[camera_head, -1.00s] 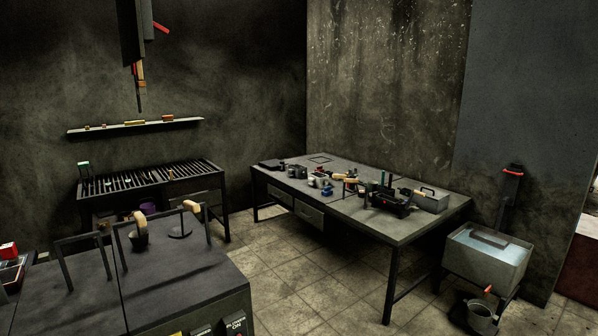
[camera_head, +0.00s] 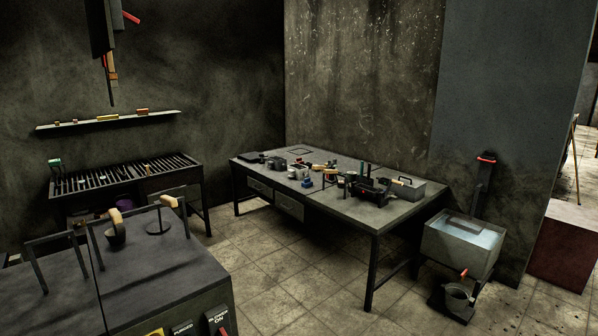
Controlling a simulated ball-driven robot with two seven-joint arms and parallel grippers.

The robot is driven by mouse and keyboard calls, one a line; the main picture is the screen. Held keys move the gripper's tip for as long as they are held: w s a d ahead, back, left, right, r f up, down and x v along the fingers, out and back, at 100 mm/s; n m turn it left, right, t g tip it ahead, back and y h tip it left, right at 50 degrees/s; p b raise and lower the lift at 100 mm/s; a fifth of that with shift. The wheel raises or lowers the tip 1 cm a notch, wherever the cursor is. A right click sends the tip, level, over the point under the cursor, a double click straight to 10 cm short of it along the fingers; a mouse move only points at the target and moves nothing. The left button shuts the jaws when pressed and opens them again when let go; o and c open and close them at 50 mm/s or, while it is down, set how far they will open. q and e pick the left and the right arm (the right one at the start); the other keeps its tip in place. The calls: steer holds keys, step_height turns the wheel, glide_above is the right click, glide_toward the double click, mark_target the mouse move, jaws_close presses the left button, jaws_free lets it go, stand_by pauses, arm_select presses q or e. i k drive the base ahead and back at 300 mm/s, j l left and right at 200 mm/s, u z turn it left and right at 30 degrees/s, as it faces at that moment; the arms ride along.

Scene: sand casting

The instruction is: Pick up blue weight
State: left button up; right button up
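A small blue object (camera_head: 307,183), which looks like the blue weight, sits on the dark work table (camera_head: 335,212) near its front edge, left of the middle. It is small and far off, so its exact shape is hard to tell. Neither of my grippers shows in the head view.
Around the blue object stand dark cups, tools and a black device (camera_head: 372,188); a grey metal box (camera_head: 408,188) is at the right. A furnace bench (camera_head: 150,262) fills the lower left. A water tank (camera_head: 462,243) stands at right. Tiled floor lies open between.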

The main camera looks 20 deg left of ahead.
mark_target(308, 183)
steer(key=i+u, duration=0.15)
steer(key=i, duration=1.55)
steer(key=i+j+u, duration=0.1)
steer(key=i+u, duration=0.25)
steer(key=i, duration=0.4)
steer(key=i+l+u, duration=0.15)
steer(key=i+u, duration=0.15)
steer(key=i, duration=0.45)
steer(key=i+j+z, duration=0.8)
steer(key=i+j, duration=0.15)
steer(key=j, duration=0.25)
